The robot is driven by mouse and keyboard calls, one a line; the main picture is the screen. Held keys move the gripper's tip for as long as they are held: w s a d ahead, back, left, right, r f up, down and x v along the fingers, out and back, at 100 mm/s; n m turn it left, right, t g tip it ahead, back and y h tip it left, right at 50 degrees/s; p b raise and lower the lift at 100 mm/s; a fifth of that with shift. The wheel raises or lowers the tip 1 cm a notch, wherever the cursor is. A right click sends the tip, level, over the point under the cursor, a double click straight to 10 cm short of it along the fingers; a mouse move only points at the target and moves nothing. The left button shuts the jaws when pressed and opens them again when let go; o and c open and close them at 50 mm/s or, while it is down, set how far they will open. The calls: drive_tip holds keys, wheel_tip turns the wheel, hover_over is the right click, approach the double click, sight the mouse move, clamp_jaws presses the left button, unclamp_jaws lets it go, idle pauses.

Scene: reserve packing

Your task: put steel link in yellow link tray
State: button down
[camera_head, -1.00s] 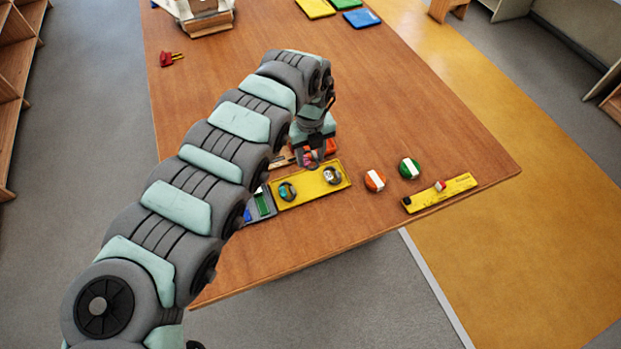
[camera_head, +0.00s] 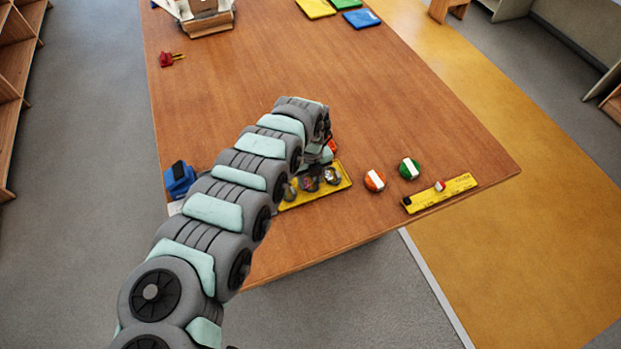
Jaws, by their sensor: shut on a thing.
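The yellow link tray (camera_head: 320,194) lies near the front edge of the table, partly covered by my arm. Round metallic pieces show at its left end (camera_head: 290,191) and right end (camera_head: 332,176). My gripper (camera_head: 311,178) is low over the middle of the tray, mostly hidden by my wrist. It is shut on a small dark metallic piece, which looks like the steel link (camera_head: 309,184), between the two others. I cannot tell whether this piece touches the tray floor.
An orange-and-white round piece (camera_head: 375,181) and a green-and-white one (camera_head: 409,168) stand right of the tray. A yellow strip (camera_head: 440,193) lies beyond. A blue object (camera_head: 179,180) is left of my arm. The middle of the table is clear.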

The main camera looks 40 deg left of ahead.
drive_tip(key=shift+f, duration=0.2)
drive_tip(key=c, duration=0.8)
unclamp_jaws()
drive_tip(key=shift+o, duration=0.2)
wheel_tip(320, 180, up, 12)
drive_tip(key=shift+r, duration=0.25)
